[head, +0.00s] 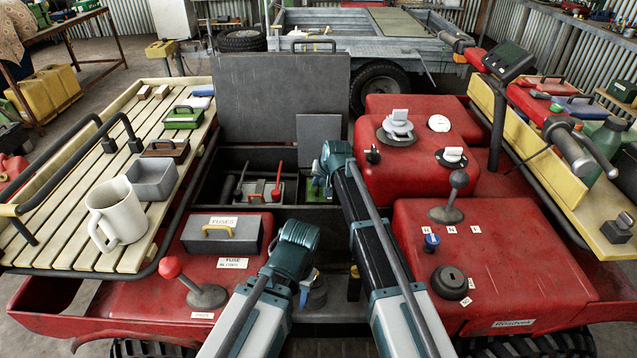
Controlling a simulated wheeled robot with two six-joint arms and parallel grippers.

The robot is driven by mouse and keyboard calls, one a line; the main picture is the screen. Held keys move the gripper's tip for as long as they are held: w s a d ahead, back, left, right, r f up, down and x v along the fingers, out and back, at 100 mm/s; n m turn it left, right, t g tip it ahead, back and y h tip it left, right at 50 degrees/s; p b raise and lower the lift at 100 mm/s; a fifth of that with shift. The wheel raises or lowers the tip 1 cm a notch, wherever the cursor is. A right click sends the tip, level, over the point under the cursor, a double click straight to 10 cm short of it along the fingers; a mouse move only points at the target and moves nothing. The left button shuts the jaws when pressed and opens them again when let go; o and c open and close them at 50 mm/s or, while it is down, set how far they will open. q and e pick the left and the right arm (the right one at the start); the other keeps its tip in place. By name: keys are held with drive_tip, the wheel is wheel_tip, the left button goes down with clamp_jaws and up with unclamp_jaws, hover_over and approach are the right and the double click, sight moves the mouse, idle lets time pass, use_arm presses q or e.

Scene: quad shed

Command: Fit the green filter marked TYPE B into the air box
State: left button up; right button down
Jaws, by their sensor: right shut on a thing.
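My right gripper (321,180) reaches into the open dark bay, in front of a small raised grey lid (318,138). It is shut on a green thing (314,190), probably the green filter; only a small part shows beside my arm, and no TYPE B marking is legible. The air box seems to be the compartment below that lid, its opening mostly hidden by my arm. My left gripper (304,292) points down near the front edge of the bay; its jaws are too hidden to tell. Another green block with a handle (185,117) lies on the slatted rack.
A large dark lid (283,97) stands up behind the bay. A battery (263,190) with red terminals sits inside at left. A grey fuse box (222,235) and red-knobbed lever (196,285) are left; red covers (500,262) are right. A mug (117,212) stands on the rack.

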drive_tip(key=shift+f+b, duration=1.45)
drive_tip(key=shift+f, duration=0.1)
drive_tip(key=c, duration=0.8)
unclamp_jaws()
drive_tip(key=shift+r, duration=0.1)
drive_tip(key=p+v, duration=1.2)
drive_tip(key=v, duration=0.1)
drive_tip(key=shift+s+d+r, duration=0.1)
drive_tip(key=shift+s+r, duration=0.1)
drive_tip(key=shift+r, duration=0.05)
drive_tip(key=s+d+n+g+h+p, duration=0.1)
drive_tip(key=s+g, duration=0.1)
drive_tip(key=s, duration=0.9)
drive_tip(key=s+d+r+n+g+h+p, duration=0.1)
drive_tip(key=s+n+g+p, duration=0.1)
drive_tip(key=s, duration=0.9)
drive_tip(key=s+d+r+n+g+h+p, duration=0.1)
drive_tip(key=s+g+h+p, duration=0.1)
drive_tip(key=s, duration=0.9)
drive_tip(key=shift+d+n, duration=0.1)
drive_tip(key=shift+n, duration=0.2)
